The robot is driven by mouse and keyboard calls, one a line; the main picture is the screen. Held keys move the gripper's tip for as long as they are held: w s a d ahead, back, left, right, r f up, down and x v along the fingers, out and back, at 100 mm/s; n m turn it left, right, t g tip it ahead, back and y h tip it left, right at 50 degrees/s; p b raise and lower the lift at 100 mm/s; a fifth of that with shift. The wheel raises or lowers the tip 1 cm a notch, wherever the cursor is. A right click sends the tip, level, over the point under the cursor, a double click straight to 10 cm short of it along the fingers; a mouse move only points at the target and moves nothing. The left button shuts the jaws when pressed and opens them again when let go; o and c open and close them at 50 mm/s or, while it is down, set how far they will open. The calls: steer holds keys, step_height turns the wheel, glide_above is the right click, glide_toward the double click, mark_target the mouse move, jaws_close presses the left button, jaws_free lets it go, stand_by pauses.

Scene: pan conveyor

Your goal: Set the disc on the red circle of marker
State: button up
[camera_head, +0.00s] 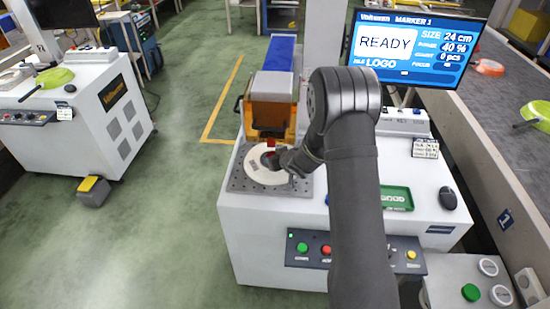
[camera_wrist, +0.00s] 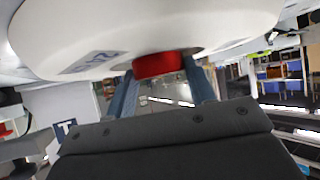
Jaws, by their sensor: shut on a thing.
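The white disc (camera_head: 262,175) is over the grey perforated plate (camera_head: 240,183) of the marker, below its orange head (camera_head: 270,112). I cannot tell whether it touches the plate. My gripper (camera_head: 270,160) is at the disc's middle, partly hidden by my arm. In the wrist view the pale disc (camera_wrist: 200,25) fills the top, and a red piece (camera_wrist: 157,65) at its middle sits between the two fingers of my gripper (camera_wrist: 160,82). The gripper is shut on the disc at this piece. The red circle cannot be made out; the disc covers much of the plate.
The marker's screen (camera_head: 410,48) reads READY. A green tray (camera_head: 396,198) and a black mouse (camera_head: 448,198) lie on the marker's top at right, with buttons (camera_head: 325,250) on its front. A conveyor (camera_head: 510,110) runs along the right; another white machine (camera_head: 75,110) stands at left.

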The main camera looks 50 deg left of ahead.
steer(key=shift+a+f, duration=0.15)
steer(key=shift+f, duration=0.15)
steer(key=o, duration=1.1)
steer(key=v, duration=1.2)
steer(key=shift+w+r, duration=0.1)
steer(key=shift+r, duration=0.1)
